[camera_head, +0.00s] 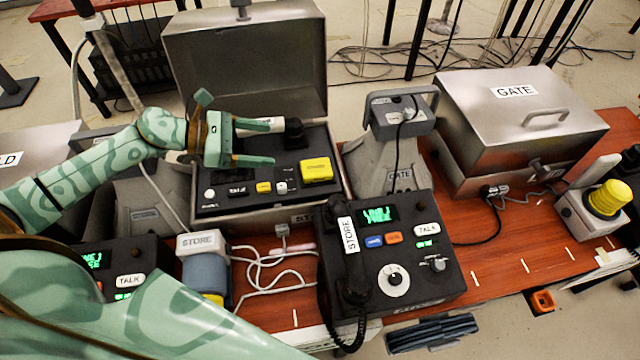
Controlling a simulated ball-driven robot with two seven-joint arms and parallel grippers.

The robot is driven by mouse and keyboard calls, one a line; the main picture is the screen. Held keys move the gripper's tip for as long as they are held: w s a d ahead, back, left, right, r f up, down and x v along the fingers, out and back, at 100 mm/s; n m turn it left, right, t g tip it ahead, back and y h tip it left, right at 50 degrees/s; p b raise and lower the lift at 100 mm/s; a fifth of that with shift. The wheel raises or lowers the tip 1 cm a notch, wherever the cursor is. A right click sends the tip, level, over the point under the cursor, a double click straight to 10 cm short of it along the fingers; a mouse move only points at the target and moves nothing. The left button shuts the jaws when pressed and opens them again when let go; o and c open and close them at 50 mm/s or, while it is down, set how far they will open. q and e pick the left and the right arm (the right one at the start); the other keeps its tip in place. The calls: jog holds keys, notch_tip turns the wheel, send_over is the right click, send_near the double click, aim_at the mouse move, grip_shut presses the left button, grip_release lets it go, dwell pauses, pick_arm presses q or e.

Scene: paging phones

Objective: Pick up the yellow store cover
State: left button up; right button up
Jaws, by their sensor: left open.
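A yellow cover (316,170), block-shaped, sits on the right side of the dark panel inside the open grey box (338,203). A partly hidden label on the box's front edge begins "STO". My left gripper (277,142) reaches in from the left over this panel, with its fingers apart and pointing right. It is open and empty, to the left of the yellow cover and apart from it. The fingers hide part of the panel. My right gripper is not in view.
A black knob (294,133) stands near the upper finger. The raised lid (245,60) rises behind the panel. A STORE phone (390,250), a grey GATE stand (388,150) and a closed GATE box (520,125) stand to the right. White cable (265,270) lies on the red table.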

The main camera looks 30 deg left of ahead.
pick_arm(q)
jog(key=b, duration=0.3)
send_near(316, 167)
jog(key=b+x, duration=0.1)
jog(key=x, duration=0.3)
jog(key=shift+s+d, duration=0.1)
jog(key=shift+d, duration=0.1)
jog(key=b+x, duration=0.1)
jog(key=x, duration=0.4)
jog(key=shift+a+f, duration=0.1)
jog(key=shift+a, duration=0.05)
jog(key=c, duration=1.1)
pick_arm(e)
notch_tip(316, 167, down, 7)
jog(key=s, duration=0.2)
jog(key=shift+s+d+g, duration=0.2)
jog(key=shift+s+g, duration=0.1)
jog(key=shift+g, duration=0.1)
